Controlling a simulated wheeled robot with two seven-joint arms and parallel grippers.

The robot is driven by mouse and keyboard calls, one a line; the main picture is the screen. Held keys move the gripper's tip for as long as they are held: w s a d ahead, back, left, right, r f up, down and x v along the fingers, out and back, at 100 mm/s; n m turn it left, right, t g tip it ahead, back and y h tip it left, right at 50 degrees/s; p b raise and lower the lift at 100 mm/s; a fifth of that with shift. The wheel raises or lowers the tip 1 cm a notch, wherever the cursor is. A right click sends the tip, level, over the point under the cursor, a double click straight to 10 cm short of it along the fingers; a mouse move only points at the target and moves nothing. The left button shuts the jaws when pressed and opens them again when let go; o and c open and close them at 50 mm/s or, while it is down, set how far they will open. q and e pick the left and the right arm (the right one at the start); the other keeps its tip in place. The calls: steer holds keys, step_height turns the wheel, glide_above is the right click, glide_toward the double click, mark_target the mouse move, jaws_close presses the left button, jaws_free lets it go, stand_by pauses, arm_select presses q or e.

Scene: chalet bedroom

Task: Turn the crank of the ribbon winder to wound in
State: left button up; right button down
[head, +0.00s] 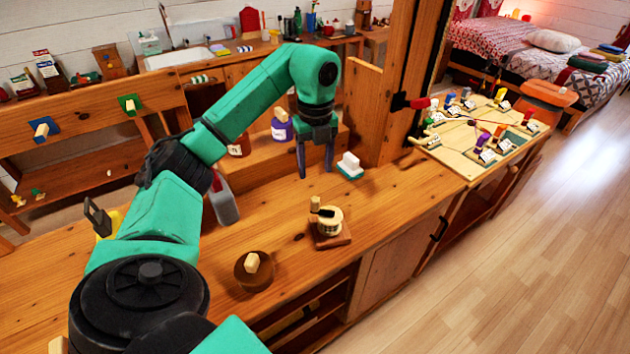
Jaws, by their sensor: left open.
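What looks like the ribbon winder (330,222) stands on the wooden counter, a small cream drum with a dark band on a square brown wooden base. An upright pale peg (315,204), which seems to be its crank handle, stands at the drum's left side. My left gripper (316,166) hangs above the counter, behind and above the winder, with its two dark fingers pointing down and apart. It is empty and does not touch the winder. My right gripper is not in view.
A round brown piece with a pale knob (254,271) sits left of the winder. A white and green block (350,166) stands right of my gripper. A grey bottle (222,200) is beside my arm. A pale board with several coloured pieces (450,158) lies at the right end.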

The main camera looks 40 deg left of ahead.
mark_target(315, 199)
arm_select(q)
step_height(315, 199, down, 12)
steer(key=shift+a+r+p, duration=0.1)
steer(key=shift+r+p, duration=0.05)
steer(key=shift+p, duration=0.7)
jaws_close()
